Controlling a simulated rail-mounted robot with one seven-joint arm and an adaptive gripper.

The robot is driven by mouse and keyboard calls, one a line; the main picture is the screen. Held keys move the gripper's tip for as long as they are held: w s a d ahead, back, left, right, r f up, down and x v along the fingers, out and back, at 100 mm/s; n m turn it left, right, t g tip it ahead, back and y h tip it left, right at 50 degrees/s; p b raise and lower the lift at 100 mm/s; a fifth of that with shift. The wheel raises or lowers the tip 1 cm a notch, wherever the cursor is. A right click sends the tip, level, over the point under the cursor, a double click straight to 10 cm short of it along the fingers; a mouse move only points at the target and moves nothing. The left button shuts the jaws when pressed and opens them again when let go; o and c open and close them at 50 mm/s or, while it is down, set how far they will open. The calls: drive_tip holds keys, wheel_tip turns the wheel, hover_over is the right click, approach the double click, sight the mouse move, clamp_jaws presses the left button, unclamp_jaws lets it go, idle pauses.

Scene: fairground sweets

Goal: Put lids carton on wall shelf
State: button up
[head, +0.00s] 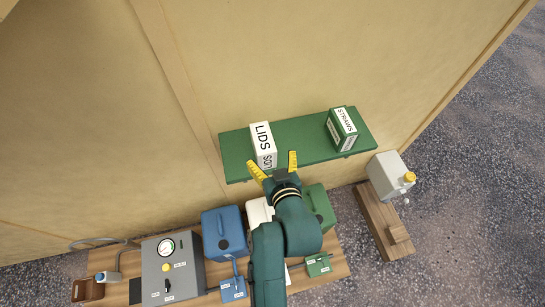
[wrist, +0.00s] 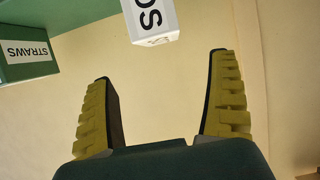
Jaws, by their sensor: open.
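The lids carton (head: 262,133) is a white box marked LIDS. It stands on the left part of the green wall shelf (head: 295,133), near its front edge. My gripper (head: 271,161) is open in front of the shelf, its yellow fingers spread just before the carton. In the wrist view, the carton (wrist: 155,22) shows at the top, beyond the gap between my fingertips (wrist: 160,66). The gap is empty, and neither finger visibly touches the carton. The green shelf (wrist: 85,12) shows at the upper left there. The carton's upper part is cut off in that view.
A green straws carton (head: 342,129) stands on the shelf's right part. Below are a wooden bench (head: 110,262) with a grey gauge box (head: 172,267), a blue container (head: 223,233) and a green one (head: 318,207). A white jug (head: 388,174) is at right. The middle of the shelf is clear.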

wheel_tip(320, 180, up, 17)
drive_tip(key=d+t, duration=0.2)
drive_tip(key=t, duration=0.2)
drive_tip(key=s+d+r+m+t+h, duration=0.1)
drive_tip(key=s+r, duration=0.4)
drive_tip(key=r, duration=0.5)
drive_tip(key=s+d+r+m+t+h, duration=0.1)
drive_tip(key=s+r+t+h, duration=0.1)
drive_tip(key=s+r, duration=0.4)
wheel_tip(320, 180, up, 4)
drive_tip(key=shift+d+f+t, duration=0.15)
drive_tip(key=shift+t, duration=0.75)
